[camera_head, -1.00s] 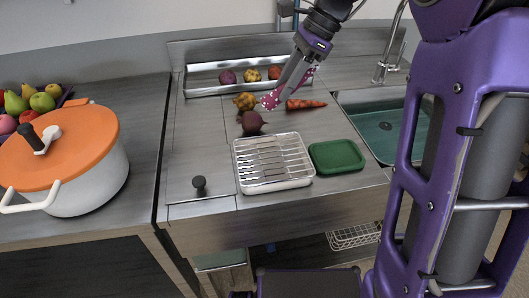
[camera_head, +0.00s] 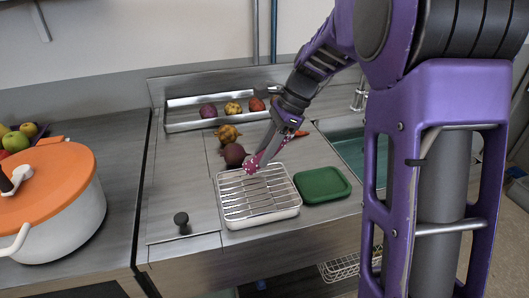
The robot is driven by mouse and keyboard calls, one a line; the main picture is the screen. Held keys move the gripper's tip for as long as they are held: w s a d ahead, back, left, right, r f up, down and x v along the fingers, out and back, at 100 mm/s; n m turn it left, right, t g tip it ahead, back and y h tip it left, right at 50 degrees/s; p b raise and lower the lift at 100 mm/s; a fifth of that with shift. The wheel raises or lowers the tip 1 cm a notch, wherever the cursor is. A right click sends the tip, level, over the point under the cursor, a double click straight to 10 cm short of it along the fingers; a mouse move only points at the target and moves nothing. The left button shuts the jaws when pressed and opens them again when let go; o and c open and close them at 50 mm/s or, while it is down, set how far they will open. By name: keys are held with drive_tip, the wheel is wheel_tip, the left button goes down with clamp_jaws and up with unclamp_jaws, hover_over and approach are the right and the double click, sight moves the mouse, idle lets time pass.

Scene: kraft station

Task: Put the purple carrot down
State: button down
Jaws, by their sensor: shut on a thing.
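My gripper (camera_head: 264,156) points down and to the left, low over the counter, close above the back edge of the wire rack tray (camera_head: 258,208). It is shut on the purple carrot (camera_head: 252,165), a magenta, pale-speckled piece at its fingertips. The grey fingers hide much of the carrot. I cannot tell whether it touches the rack or the beet beside it. The dark red beet (camera_head: 234,154) stands on the counter just left of the fingertips.
A yellow knobbly vegetable (camera_head: 227,133) lies behind the beet. An orange carrot (camera_head: 301,133) is partly behind my arm. A green tray (camera_head: 321,185) lies right of the rack. A back trough (camera_head: 180,126) holds several vegetables. A sink (camera_head: 366,165) is right; an orange-lidded pot (camera_head: 60,215) is left.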

drive_tip(key=shift+f, duration=0.1)
drive_tip(key=c, duration=0.5)
unclamp_jaws()
drive_tip(key=p+v, duration=0.2)
drive_tip(key=v, duration=1)
drive_tip(key=shift+r, duration=0.25)
drive_tip(key=shift+f, duration=0.1)
